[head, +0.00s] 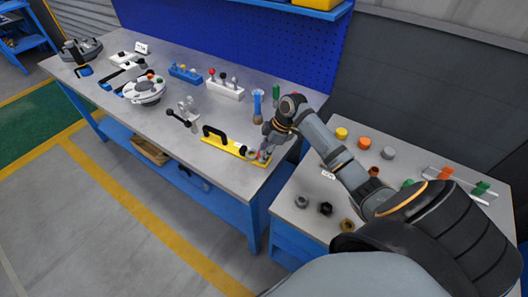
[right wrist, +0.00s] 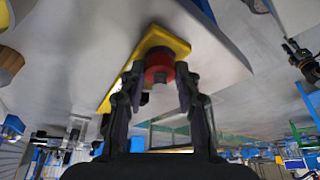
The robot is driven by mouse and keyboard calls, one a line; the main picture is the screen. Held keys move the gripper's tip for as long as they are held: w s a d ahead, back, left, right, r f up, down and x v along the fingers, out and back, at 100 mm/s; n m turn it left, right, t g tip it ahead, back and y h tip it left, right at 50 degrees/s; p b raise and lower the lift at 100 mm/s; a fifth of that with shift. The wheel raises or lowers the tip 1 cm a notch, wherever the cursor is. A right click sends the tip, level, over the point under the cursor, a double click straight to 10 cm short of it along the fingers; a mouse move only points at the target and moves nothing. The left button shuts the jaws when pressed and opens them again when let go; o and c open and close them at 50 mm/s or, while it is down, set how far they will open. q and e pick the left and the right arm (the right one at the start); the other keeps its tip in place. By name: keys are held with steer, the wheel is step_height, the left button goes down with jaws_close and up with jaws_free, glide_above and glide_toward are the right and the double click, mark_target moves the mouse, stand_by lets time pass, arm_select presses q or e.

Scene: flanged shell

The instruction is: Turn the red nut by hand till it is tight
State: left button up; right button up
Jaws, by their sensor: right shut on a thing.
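The red nut (right wrist: 158,62) sits on the yellow plate (right wrist: 172,38) with a dark stud end showing at its middle. My right gripper (right wrist: 160,78) has one finger on each side of the nut and is shut on it. In the head view my right gripper (head: 265,148) reaches down to the right end of the yellow plate (head: 233,149), which has a black handle. My left gripper is not in view.
A white flanged shell (head: 145,91) stands farther left on the grey bench. A side table at right holds several loose nuts and caps, including an orange one (head: 363,142).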

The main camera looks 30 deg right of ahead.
steer(key=shift+r+m+p, duration=0.2)
steer(key=shift+m+p, duration=0.1)
steer(key=shift+p, duration=0.45)
steer(key=m+t+h+p, duration=0.1)
steer(key=m+p, duration=0.2)
steer(key=p, duration=0.1)
steer(key=m+t+p, duration=0.1)
steer(key=m+p, duration=0.2)
steer(key=p, duration=0.1)
steer(key=shift+s+a+r+h+p, duration=0.1)
steer(key=shift+a+h+p, duration=0.1)
steer(key=shift+h+p, duration=0.15)
steer(key=shift+f+m+h+p, duration=0.2)
steer(key=shift+m+h+p, duration=0.35)
steer(key=shift+m+p, duration=0.7)
steer(key=o, duration=1.1)
steer(key=shift+o, duration=0.2)
steer(key=shift+f, duration=0.1)
steer(key=a+v, duration=0.1)
steer(key=v, duration=1.1)
steer(key=shift+d, duration=0.45)
steer(key=shift+s, duration=0.1)
